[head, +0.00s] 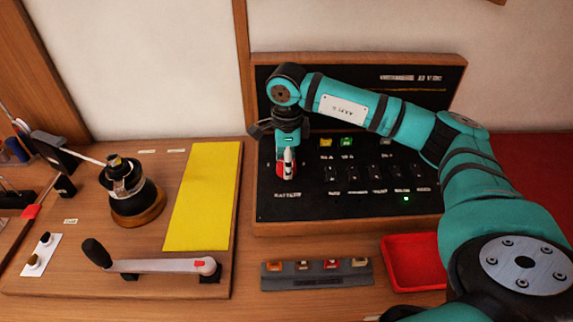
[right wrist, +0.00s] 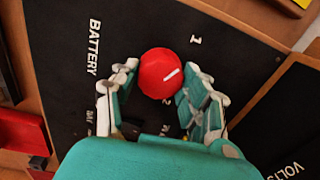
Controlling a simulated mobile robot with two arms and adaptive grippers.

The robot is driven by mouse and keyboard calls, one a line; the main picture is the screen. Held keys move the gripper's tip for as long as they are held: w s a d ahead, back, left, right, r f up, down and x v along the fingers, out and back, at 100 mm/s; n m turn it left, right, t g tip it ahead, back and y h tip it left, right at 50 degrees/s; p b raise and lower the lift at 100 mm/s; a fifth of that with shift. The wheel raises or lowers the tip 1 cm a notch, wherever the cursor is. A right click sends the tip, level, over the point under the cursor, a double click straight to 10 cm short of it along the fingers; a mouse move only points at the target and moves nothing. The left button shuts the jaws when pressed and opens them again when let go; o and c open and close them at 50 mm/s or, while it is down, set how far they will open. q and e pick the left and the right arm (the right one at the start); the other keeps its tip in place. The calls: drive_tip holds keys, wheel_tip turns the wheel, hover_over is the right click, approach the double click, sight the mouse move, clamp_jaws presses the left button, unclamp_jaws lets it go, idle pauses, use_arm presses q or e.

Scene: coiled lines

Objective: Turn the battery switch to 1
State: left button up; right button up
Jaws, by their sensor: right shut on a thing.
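The battery switch is a round red knob (right wrist: 158,75) on a black panel, next to the word BATTERY in the right wrist view. A short white mark on it points right and slightly up, nearer the printed 1 (right wrist: 195,40) than the 2 (right wrist: 165,129). My right gripper (right wrist: 158,92) is shut on the knob, with a jointed finger on each side. In the head view the knob (head: 280,171) shows red beside the fingers of my right gripper (head: 287,160), at the panel's left part. My left gripper is out of view.
The wood-framed panel (head: 350,212) carries a row of small switches and a lit green lamp (head: 406,198). In front are a strip of coloured fuses (head: 317,281) and a red tray (head: 415,283). Left are a yellow sheet (head: 204,195), a winch (head: 133,190) and a crank handle (head: 150,265).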

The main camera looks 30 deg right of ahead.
idle(0.4)
drive_tip(key=o, duration=1.2)
drive_tip(key=shift+c, duration=0.2)
drive_tip(key=shift+r, duration=0.1)
wheel_tip(320, 180, up, 12)
drive_tip(key=shift+s+a, duration=0.15)
drive_tip(key=shift+s, duration=0.15)
